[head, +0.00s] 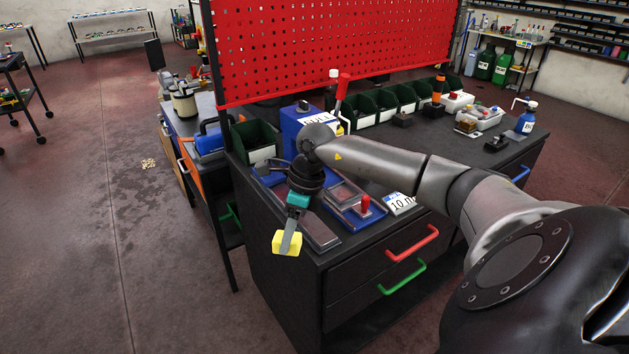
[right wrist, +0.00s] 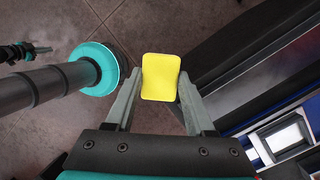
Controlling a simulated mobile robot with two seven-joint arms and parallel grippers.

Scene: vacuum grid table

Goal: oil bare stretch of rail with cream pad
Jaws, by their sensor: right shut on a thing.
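My right gripper (head: 291,238) is shut on a yellow, cream-like pad (head: 285,243) and points down beside the bench's front left corner, in the head view. In the right wrist view the pad (right wrist: 161,77) sits between the two grey fingertips of the gripper (right wrist: 160,92). A dark, flat strip (head: 319,234) lies along the bench's left edge, just right of the pad. I cannot tell for sure whether it is the rail, or where oil is on it. The pad looks apart from the bench.
The dark bench (head: 290,285) has a red drawer handle (head: 412,244) and a green one (head: 402,277). A blue tray (head: 357,217) with a red-knobbed item, a blue box (head: 292,125) and green bins (head: 388,100) stand on top. A red pegboard (head: 330,45) rises behind. Floor at left is open.

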